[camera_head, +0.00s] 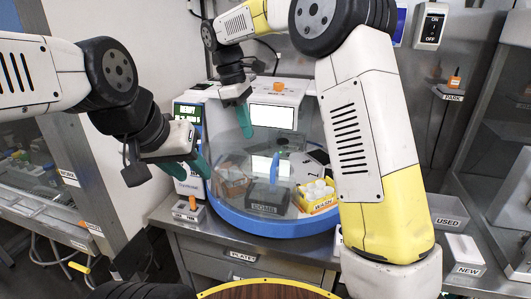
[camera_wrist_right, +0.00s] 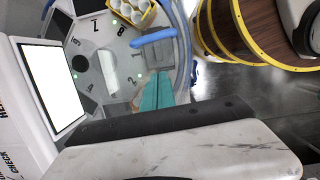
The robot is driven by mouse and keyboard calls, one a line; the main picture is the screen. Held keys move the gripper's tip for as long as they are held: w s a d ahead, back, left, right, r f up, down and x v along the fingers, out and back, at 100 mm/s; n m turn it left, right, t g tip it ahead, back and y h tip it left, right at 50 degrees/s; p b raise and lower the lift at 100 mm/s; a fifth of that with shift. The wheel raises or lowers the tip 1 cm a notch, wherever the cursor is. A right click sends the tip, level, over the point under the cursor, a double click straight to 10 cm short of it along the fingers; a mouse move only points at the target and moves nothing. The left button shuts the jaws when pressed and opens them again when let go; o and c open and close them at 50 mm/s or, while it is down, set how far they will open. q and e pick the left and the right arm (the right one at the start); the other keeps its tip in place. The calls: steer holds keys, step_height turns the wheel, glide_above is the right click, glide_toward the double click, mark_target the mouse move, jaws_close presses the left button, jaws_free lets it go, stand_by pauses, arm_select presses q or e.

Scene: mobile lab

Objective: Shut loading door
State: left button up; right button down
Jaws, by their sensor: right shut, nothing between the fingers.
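The loading door looks like a clear curved panel on the front of the white analyser, with an upright blue handle (camera_head: 275,166). The handle also shows in the right wrist view (camera_wrist_right: 153,38). I cannot tell how far the door stands open. My right gripper (camera_head: 246,128) is shut and empty, its teal fingers pointing down at the upper left of the clear panel, left of the handle. In the right wrist view its fingers (camera_wrist_right: 158,91) are together, apart from the handle. My left gripper (camera_head: 190,174) seems open and empty, left of the analyser's blue rim (camera_head: 270,226).
Inside the analyser are a dark labelled box (camera_head: 268,199) and a yellow WASH rack (camera_head: 316,197). A white screen (camera_wrist_right: 50,87) stands close to my right gripper. A small box with an orange knob (camera_head: 191,206) sits at the bench's left. A round wooden top (camera_head: 265,291) is in front.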

steer(key=f, duration=0.1)
glide_toward(257, 171)
steer(key=x, duration=0.5)
steer(key=shift+s+f, duration=0.1)
steer(key=shift+f, duration=0.1)
steer(key=d, duration=0.3)
steer(key=shift+s+r, duration=0.25)
steer(key=shift+r, duration=0.1)
steer(key=shift+d+r, duration=0.2)
steer(key=shift+d, duration=0.15)
steer(key=shift+n, duration=0.3)
